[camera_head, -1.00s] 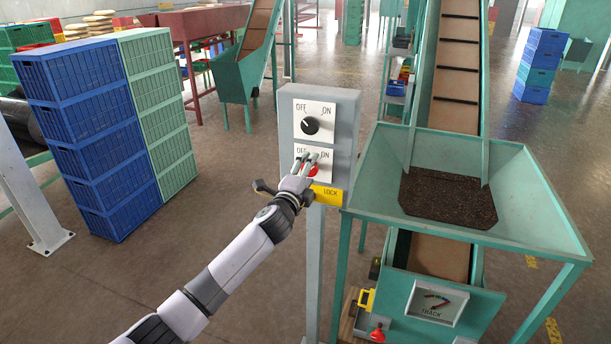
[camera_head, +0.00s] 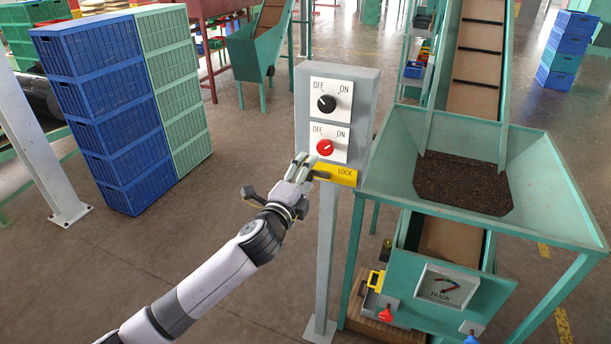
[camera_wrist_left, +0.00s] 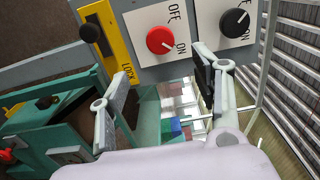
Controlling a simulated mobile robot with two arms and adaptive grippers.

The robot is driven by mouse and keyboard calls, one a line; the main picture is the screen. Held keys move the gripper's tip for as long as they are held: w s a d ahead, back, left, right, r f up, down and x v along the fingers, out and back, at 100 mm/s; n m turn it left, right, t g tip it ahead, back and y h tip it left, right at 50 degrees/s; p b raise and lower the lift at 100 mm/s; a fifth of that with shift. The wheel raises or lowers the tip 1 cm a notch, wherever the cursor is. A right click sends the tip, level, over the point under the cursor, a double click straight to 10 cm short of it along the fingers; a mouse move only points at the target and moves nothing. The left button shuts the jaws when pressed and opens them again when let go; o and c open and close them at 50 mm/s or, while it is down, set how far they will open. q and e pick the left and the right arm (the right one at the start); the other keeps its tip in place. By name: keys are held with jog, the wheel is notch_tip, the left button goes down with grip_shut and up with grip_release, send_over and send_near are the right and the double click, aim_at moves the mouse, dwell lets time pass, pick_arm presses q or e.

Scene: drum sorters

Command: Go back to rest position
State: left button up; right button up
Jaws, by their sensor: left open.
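A grey control box (camera_head: 365,105) on a post carries a black knob (camera_head: 326,103) above a red knob (camera_head: 325,147), each between OFF and ON labels. The black knob's mark points toward OFF. In the left wrist view the red knob (camera_wrist_left: 160,40) has its mark toward ON. A yellow LOCK bar (camera_head: 335,174) is below them. My left gripper (camera_head: 301,168) is in front of the box, just below and left of the red knob. In the left wrist view its fingers (camera_wrist_left: 160,85) are apart with nothing between them. My right gripper is not in view.
A green hopper (camera_head: 560,190) with dark granules stands close right of the box. Stacked blue and green crates (camera_head: 115,125) stand at left. A white post (camera_head: 45,155) is at far left. Floor (camera_head: 240,150) between crates and box is clear.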

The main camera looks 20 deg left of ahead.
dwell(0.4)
